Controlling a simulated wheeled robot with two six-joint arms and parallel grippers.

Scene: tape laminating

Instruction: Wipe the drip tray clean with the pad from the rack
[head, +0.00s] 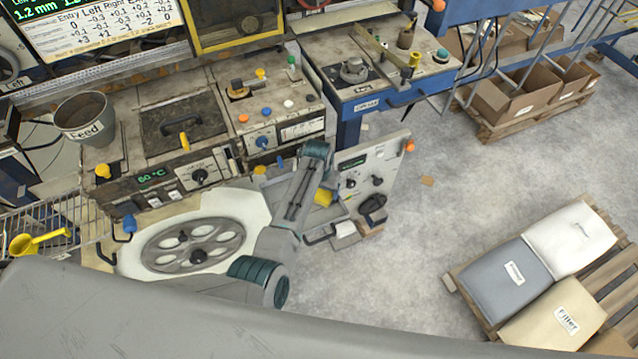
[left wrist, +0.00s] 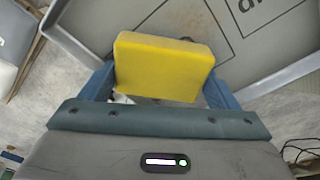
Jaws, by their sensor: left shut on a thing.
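My left gripper (head: 322,192) is shut on a yellow pad (head: 323,198), near the right end of the machine. In the left wrist view the pad (left wrist: 164,66) sits between the two blue fingers of the left gripper (left wrist: 160,85). Behind the pad is a grey tray surface (left wrist: 205,20) with a raised rim, dark printed outlines and part of a label. I cannot tell whether the pad touches it. The tray is not clearly made out in the head view. My right gripper is not in view.
The machine's control panel (head: 290,125) and a grey bucket marked Feed (head: 85,118) are at the left. An upright grey panel with knobs (head: 376,165) stands beside my gripper. Bags on a pallet (head: 510,272) lie at the right.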

